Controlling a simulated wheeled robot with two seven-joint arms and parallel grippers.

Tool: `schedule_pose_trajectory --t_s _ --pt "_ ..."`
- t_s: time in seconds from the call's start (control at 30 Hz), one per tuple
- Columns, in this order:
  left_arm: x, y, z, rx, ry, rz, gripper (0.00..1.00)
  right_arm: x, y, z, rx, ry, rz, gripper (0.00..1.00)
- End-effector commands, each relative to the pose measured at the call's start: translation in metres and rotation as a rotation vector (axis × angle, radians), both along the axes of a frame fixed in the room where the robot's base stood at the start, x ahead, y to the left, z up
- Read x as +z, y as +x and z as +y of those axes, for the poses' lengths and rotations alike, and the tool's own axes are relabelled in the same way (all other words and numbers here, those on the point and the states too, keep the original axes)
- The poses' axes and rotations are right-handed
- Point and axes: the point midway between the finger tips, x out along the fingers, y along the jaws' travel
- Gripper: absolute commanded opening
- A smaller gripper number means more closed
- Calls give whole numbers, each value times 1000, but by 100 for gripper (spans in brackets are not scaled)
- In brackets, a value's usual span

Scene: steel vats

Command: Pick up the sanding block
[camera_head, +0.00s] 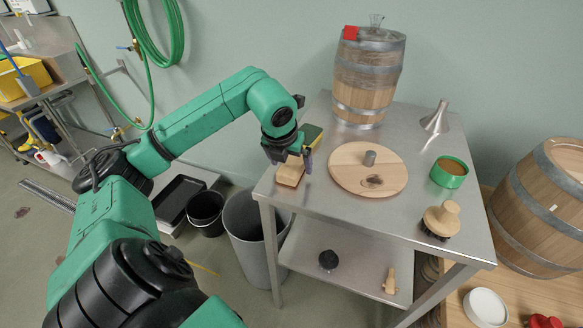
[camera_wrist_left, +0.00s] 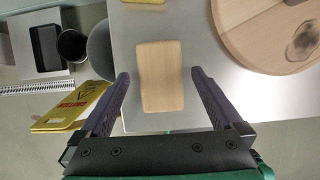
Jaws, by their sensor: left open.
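The sanding block, a pale wooden block (camera_head: 290,174), lies near the left edge of the steel table (camera_head: 310,199). In the left wrist view the block (camera_wrist_left: 160,90) sits between the two fingers, upright in the picture, with a gap on each side. My left gripper (camera_head: 297,157) is open above the block and partly covers it in the head view. In the left wrist view the open fingers (camera_wrist_left: 160,74) frame the block without visibly touching it. My right gripper is in neither view.
A green-yellow sponge (camera_head: 313,136) lies just behind the block. A round wooden lid (camera_head: 345,178) is close on its right. A barrel (camera_head: 368,85), funnel (camera_head: 436,118), green tin (camera_head: 449,172) and brush (camera_head: 441,219) stand further off. A grey bin (camera_head: 248,240) is below the left edge.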

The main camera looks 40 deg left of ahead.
Motion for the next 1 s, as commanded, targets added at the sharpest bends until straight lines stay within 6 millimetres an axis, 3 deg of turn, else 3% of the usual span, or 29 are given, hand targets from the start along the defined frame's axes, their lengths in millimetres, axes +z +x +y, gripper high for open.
schedule_pose_trajectory --t_s 0.13,0.17,0.4,0.77,0.87,1.0 --pt "-1 0 0 0 0 -1 100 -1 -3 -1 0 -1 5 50" --pt "0 0 0 0 0 -1 96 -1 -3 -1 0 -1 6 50" --pt "0 0 0 0 -1 -1 6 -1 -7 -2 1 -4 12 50" --pt "10 1 0 0 -1 -5 6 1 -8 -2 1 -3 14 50" --pt "31 1 0 0 -2 -9 6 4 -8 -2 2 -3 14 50" --pt "86 2 -1 0 -4 -13 6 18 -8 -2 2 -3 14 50"
